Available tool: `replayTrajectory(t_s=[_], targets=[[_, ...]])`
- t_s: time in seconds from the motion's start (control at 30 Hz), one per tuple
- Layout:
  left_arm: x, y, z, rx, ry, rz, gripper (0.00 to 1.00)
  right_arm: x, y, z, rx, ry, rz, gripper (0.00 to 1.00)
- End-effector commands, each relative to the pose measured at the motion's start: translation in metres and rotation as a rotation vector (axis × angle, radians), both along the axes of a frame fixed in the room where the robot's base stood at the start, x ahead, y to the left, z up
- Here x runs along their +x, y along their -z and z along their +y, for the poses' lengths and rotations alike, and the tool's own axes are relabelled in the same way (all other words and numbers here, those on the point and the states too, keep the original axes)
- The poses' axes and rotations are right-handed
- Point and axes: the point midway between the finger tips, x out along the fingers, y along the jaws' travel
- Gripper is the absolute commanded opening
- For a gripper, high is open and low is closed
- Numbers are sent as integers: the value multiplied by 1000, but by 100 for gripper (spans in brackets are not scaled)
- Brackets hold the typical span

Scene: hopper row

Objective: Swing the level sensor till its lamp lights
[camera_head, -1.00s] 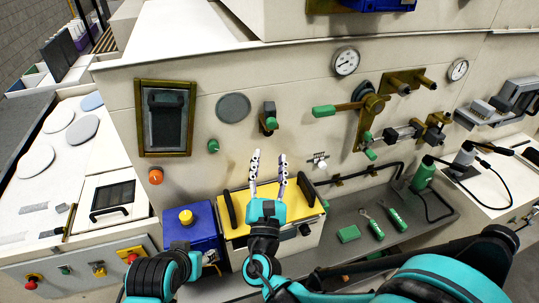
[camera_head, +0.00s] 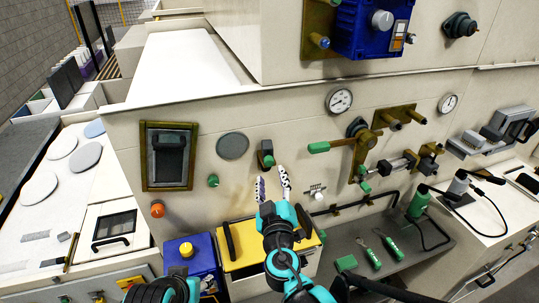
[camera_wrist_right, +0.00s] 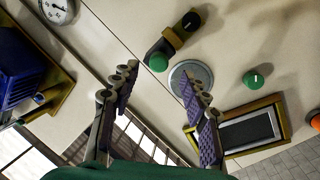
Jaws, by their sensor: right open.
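A small dark block with a green end (camera_head: 266,154) sticks out of the pale wall panel, right of a round grey disc (camera_head: 233,140). It looks like the level sensor, though no label shows. In the right wrist view the block (camera_wrist_right: 181,32) stands past the fingertips, beside the disc (camera_wrist_right: 194,72). My right gripper (camera_head: 273,178) is open and empty, just below the block in the head view; it also shows in the wrist view (camera_wrist_right: 157,80). No lit lamp is clear. An orange dome (camera_head: 157,209) sits lower left. Only part of my left arm shows, at the bottom.
A framed window (camera_head: 168,156) and a green knob (camera_head: 213,181) lie to the left. A blue box (camera_head: 372,28) hangs above. A yellow-topped box (camera_head: 240,258) stands below.

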Motion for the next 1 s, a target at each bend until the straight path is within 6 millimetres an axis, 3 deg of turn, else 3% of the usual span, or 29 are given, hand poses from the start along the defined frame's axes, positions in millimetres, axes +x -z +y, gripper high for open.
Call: replayTrajectory(t_s=[0.1, 0.2, 0.7, 1.0], targets=[[0, -5, 0, 0, 0, 0, 45, 0, -7, 0, 179, -19, 31, 45], [0, -5, 0, 0, 0, 0, 45, 3, -7, 1, 241, -23, 41, 45], [0, -2, 0, 0, 0, 0, 45, 72, -7, 7, 248, -23, 41, 45], [0, -3, 0, 0, 0, 0, 45, 78, -7, 8, 247, -24, 41, 45]])
